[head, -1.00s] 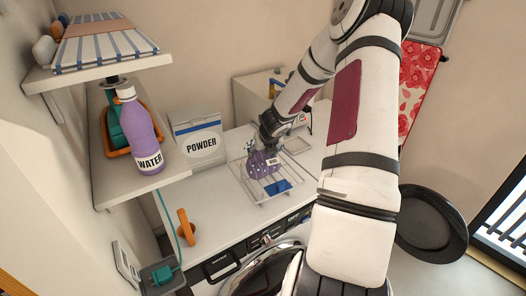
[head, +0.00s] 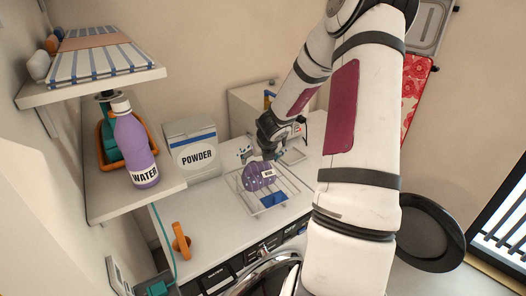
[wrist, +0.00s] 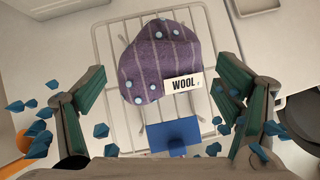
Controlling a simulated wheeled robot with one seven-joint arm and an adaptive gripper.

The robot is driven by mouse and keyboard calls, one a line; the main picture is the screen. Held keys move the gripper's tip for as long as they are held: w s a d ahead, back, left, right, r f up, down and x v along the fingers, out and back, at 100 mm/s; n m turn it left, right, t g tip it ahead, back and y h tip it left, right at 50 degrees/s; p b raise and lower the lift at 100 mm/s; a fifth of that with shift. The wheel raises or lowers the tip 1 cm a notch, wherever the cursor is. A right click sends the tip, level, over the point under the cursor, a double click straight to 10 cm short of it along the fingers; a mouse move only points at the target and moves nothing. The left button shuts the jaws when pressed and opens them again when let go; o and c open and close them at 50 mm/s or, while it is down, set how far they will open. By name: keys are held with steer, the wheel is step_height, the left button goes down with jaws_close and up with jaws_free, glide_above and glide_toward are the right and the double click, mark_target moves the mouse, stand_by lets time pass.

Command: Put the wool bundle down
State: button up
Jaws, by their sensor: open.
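The wool bundle (head: 258,177) is a purple, striped, dotted lump with a white WOOL label. It lies on a wire rack (head: 284,203) on the white counter. In the wrist view the bundle (wrist: 150,65) rests over the rack's bars, in front of the open fingers and clear of both. My gripper (wrist: 160,112) is open and empty, its green-lined fingers spread wide. In the head view my gripper (head: 271,152) is just above and behind the bundle. A blue patch (wrist: 173,135) is on the rack's near side.
A POWDER box (head: 191,150) stands left of the rack. A purple WATER bottle (head: 135,145) stands on the left shelf. An orange handle (head: 180,240) is at the counter's front left. Blue chips (wrist: 101,130) appear around my fingers in the wrist view.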

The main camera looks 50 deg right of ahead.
steer(key=v, duration=0.7)
steer(key=a+r+n+y, duration=0.1)
steer(key=a+r+n, duration=0.4)
steer(key=a+n, duration=0.25)
steer(key=a+r+n+t+y, duration=0.1)
steer(key=a+r+n, duration=0.55)
steer(key=a, duration=0.25)
steer(key=a+r+n+y, duration=0.1)
steer(key=a+r+n, duration=0.4)
steer(key=a+n, duration=0.3)
steer(key=s+a+r+n, duration=0.2)
steer(key=s+a+n, duration=0.2)
steer(key=s+n, duration=0.5)
steer(key=s+a+r+n+g, duration=0.1)
steer(key=s+a+n, duration=0.4)
steer(key=s+n, duration=0.5)
steer(key=shift+a+r+n, duration=0.25)
steer(key=shift+r+n, duration=0.25)
steer(key=shift+r, duration=0.25)
steer(key=shift+w+f, duration=0.1)
steer(key=shift+w, duration=0.05)
